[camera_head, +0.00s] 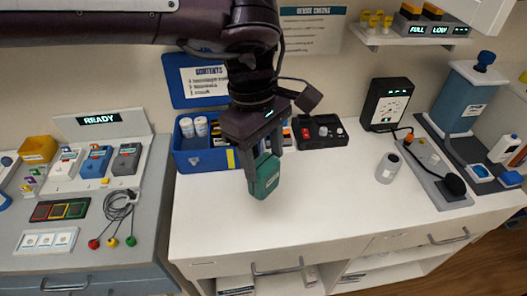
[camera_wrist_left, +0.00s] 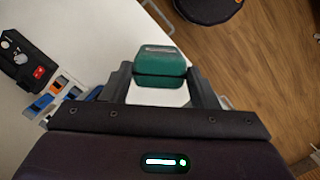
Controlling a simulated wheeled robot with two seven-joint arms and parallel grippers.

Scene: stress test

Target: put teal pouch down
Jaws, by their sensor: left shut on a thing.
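The teal pouch (camera_head: 265,177) is held between the fingers of my left gripper (camera_head: 264,168) in the head view. It hangs above the white counter (camera_head: 325,213), in front of the blue case; the exact gap to the counter is hard to tell. In the left wrist view the pouch (camera_wrist_left: 161,66) sits between the two dark fingers of the left gripper (camera_wrist_left: 162,80), with white counter and wooden floor behind it. My right gripper is in neither view.
A blue case (camera_head: 205,160) with white bottles stands open behind the gripper. A black tray (camera_head: 320,132) lies to its right, and a grey bottle (camera_head: 388,168) stands farther right. The counter's front middle is clear. A grey bench with cables (camera_head: 119,215) is at left.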

